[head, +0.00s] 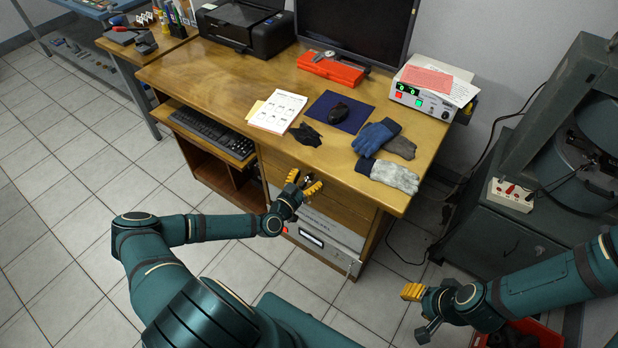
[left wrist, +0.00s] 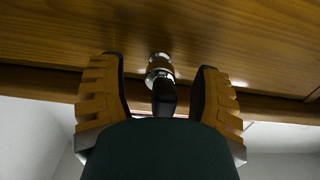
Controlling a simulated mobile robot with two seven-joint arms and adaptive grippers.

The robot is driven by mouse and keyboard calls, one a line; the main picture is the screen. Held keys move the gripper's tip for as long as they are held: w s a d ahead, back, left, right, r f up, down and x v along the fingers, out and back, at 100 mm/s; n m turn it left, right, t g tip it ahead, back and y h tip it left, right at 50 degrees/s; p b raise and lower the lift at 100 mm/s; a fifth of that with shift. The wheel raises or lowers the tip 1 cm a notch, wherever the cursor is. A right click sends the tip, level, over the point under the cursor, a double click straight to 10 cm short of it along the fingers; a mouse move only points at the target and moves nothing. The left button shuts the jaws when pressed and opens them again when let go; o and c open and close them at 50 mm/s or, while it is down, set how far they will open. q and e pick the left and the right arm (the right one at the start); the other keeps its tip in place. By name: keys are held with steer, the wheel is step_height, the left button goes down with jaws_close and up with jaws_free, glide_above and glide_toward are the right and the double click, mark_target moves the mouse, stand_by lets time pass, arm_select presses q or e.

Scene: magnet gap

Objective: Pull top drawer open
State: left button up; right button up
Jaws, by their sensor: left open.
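The top drawer (head: 345,203) is the wooden front under the right part of the desk top, and it looks closed. In the left wrist view its wooden front (left wrist: 235,45) fills the upper part. A round metal knob (left wrist: 160,68) stands out from it. My left gripper (head: 304,185) is at the drawer front. In the left wrist view my left gripper (left wrist: 160,92) is open, with its yellow fingers on either side of the knob and gaps on both sides. My right gripper (head: 412,293) hangs over the floor at the lower right, away from the desk; its opening is unclear.
Below the drawer is a grey computer case (head: 325,238). The desk top (head: 215,75) carries gloves (head: 380,138), a mouse (head: 338,113), papers (head: 278,111) and a power supply (head: 422,98). A keyboard tray (head: 210,135) is on the left. Dark machinery (head: 560,165) stands right.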

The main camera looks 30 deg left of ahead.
arm_select(q)
steer(key=shift+o, duration=0.3)
jaws_close()
steer(key=shift+s+a, duration=0.2)
steer(key=shift+s, duration=2.05)
steer(key=shift+s+a, duration=0.2)
steer(key=shift+s, duration=2.05)
steer(key=s, duration=0.9)
steer(key=shift+a, duration=0.35)
steer(key=s+b, duration=0.1)
steer(key=s, duration=0.8)
steer(key=shift+a, duration=0.35)
